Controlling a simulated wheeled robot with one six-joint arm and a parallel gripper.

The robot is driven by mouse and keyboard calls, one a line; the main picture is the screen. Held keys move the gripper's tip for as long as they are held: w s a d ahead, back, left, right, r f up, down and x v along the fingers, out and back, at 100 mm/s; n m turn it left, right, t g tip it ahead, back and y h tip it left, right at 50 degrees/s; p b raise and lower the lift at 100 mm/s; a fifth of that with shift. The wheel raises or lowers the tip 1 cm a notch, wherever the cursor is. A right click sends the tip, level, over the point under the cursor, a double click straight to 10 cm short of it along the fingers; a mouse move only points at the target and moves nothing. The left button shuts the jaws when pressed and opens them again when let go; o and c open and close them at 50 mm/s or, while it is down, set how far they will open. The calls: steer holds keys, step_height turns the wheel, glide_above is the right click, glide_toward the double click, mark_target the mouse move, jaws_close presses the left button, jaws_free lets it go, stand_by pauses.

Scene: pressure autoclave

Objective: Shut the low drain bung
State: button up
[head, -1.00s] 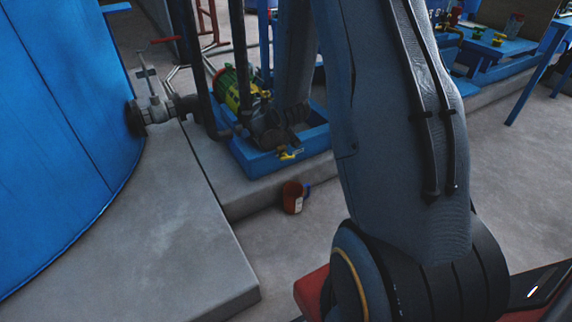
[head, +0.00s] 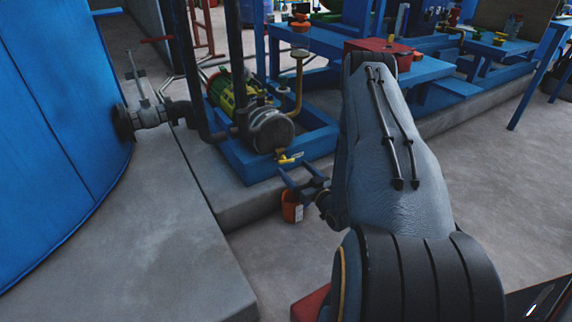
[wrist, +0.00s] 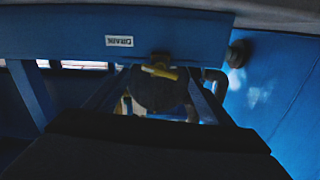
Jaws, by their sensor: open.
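In the wrist view, the fingers reach up on both sides below the bung. A dark shape hides the lower middle there.
An orange-red container (head: 291,207) stands on the floor beneath my gripper. The pump (head: 268,128) sits in the blue skid (head: 250,170). A large blue tank (head: 60,130) is at left on a concrete plinth (head: 140,240). A blue bench with a red box stands behind my arm.

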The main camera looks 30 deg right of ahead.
mark_target(287, 161)
steer(key=w+b, duration=0.2)
steer(key=w, duration=0.4)
steer(key=shift+w+a, duration=0.1)
steer(key=shift+w, duration=0.15)
steer(key=c, duration=1)
steer(key=shift+c, duration=0.2)
